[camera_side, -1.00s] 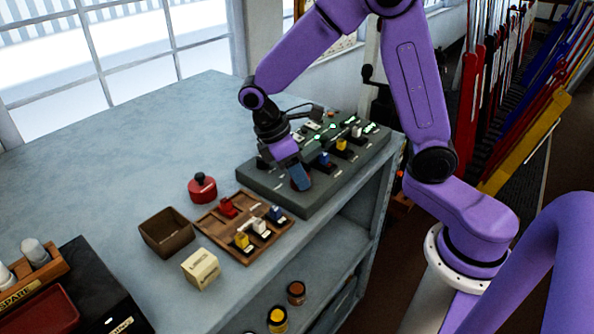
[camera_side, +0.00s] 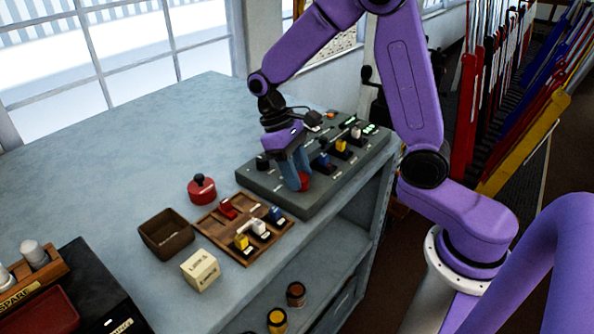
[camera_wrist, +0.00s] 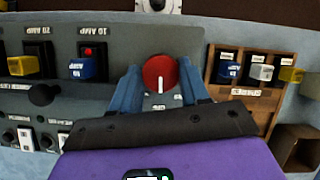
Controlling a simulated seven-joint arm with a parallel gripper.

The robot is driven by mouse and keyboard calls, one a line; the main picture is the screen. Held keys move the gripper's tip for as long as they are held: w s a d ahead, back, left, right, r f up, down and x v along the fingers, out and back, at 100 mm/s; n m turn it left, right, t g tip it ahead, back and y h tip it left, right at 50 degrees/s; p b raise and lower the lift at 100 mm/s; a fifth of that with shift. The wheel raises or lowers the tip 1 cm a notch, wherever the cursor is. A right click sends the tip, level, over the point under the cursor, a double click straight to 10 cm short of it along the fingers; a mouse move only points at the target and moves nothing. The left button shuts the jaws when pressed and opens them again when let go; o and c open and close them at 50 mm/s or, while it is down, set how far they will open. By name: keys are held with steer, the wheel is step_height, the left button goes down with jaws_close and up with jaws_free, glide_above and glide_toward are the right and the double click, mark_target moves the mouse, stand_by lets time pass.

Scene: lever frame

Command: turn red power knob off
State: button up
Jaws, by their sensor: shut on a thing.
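The red power knob (camera_wrist: 160,73) is a round dial with a white pointer line on the grey control panel (camera_wrist: 40,105). In the wrist view its pointer line runs roughly up and down, towards a small label below it. My gripper (camera_wrist: 160,88) has one blue finger on each side of the knob and is shut on it. In the side view my gripper (camera_side: 298,178) reaches down onto the red knob (camera_side: 305,182) at the panel's near edge, and the fingers partly hide it.
Blue (camera_side: 323,160) and yellow (camera_side: 341,145) switches stand beside the knob on the panel. A wooden tray of spare switches (camera_side: 222,240), an open brown box (camera_side: 165,242) and a red round object (camera_side: 201,190) sit nearby.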

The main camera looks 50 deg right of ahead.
stand_by(0.3)
steer(key=o, duration=1)
steer(key=shift+o, duration=0.2)
steer(key=shift+r, duration=0.1)
steer(key=v, duration=1.7)
steer(key=shift+r, duration=0.15)
